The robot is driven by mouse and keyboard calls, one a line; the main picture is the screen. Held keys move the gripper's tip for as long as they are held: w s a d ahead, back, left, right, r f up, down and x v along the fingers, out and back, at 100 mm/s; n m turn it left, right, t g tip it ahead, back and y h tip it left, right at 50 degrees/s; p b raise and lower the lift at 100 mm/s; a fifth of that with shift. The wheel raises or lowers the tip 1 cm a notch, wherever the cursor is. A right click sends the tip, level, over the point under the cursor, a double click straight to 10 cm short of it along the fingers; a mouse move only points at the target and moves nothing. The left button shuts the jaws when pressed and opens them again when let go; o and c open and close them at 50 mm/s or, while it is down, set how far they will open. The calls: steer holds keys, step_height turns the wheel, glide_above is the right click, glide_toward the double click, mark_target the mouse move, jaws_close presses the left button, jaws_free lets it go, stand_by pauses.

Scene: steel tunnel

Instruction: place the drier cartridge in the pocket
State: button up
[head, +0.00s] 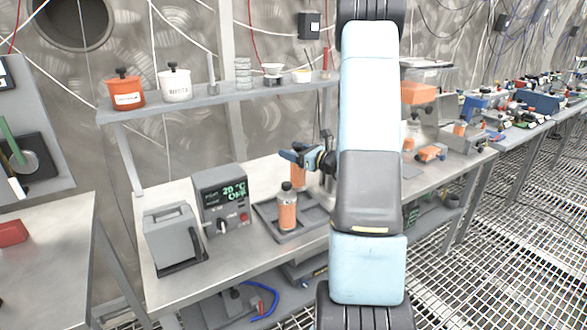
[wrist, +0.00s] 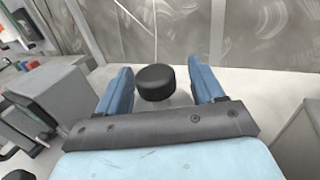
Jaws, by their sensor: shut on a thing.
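My gripper (head: 291,157) is over the back of a dark grey tray (head: 262,217) on the steel bench. It is shut on an orange cartridge (head: 299,179), which looks upright. In the wrist view a round black cap (wrist: 155,78) shows between the two blue fingers, with the body below it hidden. I cannot tell whether the held cartridge's bottom touches the tray. A second orange cartridge (head: 287,213) with a black cap stands upright in the tray in front of the held one. The pocket under the held cartridge is hidden.
A grey instrument with a green display (head: 221,200) and a grey box (head: 173,239) stand left of the tray. A shelf (head: 225,94) with orange and white pots runs above. More bottles and orange items stand to the right, behind my arm.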

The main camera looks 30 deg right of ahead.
mark_target(297, 175)
steer(key=shift+f, duration=2.4)
steer(key=shift+s+f, duration=0.1)
steer(key=o, duration=1.7)
steer(key=shift+d, duration=0.1)
steer(key=shift+v, duration=3.75)
